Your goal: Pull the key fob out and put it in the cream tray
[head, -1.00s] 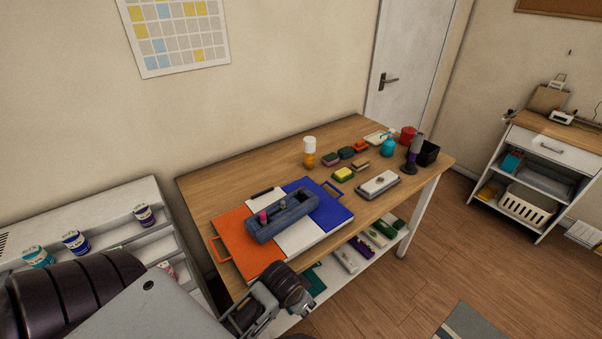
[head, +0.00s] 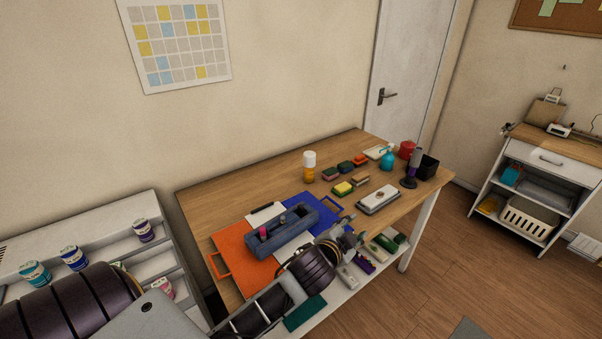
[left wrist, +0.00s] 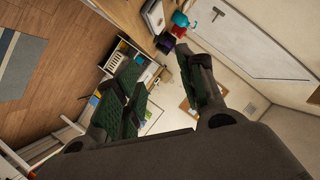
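My left gripper (head: 350,229) is in front of the table's front edge, right of the blue holder. In the left wrist view its fingers (left wrist: 160,92) are apart with nothing between them. A long blue holder (head: 282,231) lies across coloured boards; a pink-topped piece (head: 262,232) and another small piece stand in it. I cannot tell for sure which piece is the key fob. A pale, cream-looking flat tray (head: 377,152) is at the table's back right, partly behind a teal bottle. My right gripper is not in view.
The wooden table (head: 240,195) also holds an orange-and-white bottle (head: 309,167), several sponges and blocks, a grey tray with a white item (head: 379,199), and a black bin (head: 428,167). A lower shelf with several items sits underneath. A white shelf unit is at left.

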